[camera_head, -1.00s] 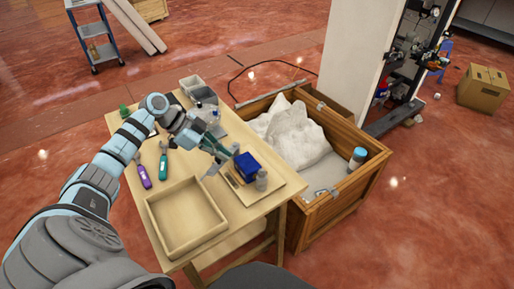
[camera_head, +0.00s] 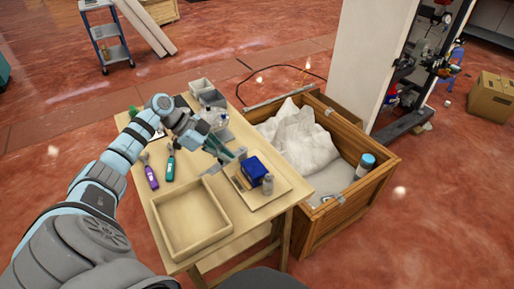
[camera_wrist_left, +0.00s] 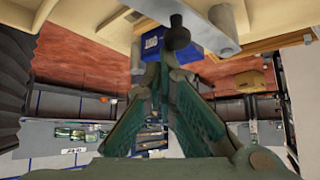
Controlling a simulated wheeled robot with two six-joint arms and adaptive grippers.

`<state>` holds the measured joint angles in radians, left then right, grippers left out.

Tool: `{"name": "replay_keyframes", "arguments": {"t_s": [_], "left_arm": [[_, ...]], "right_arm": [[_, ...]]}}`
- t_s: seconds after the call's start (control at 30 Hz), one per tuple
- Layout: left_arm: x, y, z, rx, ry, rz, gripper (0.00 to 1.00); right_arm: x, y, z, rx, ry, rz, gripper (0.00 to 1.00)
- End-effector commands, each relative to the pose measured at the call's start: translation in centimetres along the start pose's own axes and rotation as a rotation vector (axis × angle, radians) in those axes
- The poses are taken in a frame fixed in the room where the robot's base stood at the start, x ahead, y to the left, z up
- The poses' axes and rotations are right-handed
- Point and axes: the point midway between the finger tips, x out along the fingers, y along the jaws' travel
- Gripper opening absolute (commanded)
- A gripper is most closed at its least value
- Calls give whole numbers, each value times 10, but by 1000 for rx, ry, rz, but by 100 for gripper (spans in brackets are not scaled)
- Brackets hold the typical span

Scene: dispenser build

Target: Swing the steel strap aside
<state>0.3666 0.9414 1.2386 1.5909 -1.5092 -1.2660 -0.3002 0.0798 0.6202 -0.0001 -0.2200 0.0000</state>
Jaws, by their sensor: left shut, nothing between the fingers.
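A blue block (camera_head: 256,168) with a white label sits on a shallow wooden board (camera_head: 276,196) on the table. A small grey cylinder (camera_head: 268,185) stands beside it. A thin grey metal piece (camera_head: 237,184), perhaps the steel strap, lies at the block's left; its shape is too small to make out. My left gripper (camera_head: 232,157) is shut and empty, just left of and above the block. In the left wrist view, its fingers meet near the blue block (camera_wrist_left: 190,42), with a dark round knob (camera_wrist_left: 176,34) close to the tips. Contact cannot be told. My right gripper is out of view.
An empty wooden tray (camera_head: 203,245) is at the table's front. A purple tool (camera_head: 151,177) and green tool (camera_head: 171,164) lie left. Small bins (camera_head: 201,87) stand at the back. A wooden crate (camera_head: 345,217) with white sacks (camera_head: 298,135) stands close on the right.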

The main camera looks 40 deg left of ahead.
Motion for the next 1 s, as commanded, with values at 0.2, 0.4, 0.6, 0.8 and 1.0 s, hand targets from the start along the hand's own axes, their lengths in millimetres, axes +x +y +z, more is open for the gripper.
{"name": "replay_keyframes", "arguments": {"t_s": [0.2, 0.4, 0.6, 0.8, 1.0], "left_arm": [[8, 11, -25, 6, 2, 9, 0], [-17, 3, -37, 7, -1, 0, 0], [-61, -14, -40, 7, 1, 3, 0], [-73, -17, -41, 6, 1, 7, 0], [-74, -17, -42, 7, 0, 7, 0]], "right_arm": [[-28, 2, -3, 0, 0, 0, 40], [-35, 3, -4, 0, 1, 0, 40], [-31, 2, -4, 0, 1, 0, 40], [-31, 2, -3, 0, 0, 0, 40], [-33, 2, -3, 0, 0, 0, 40]]}}
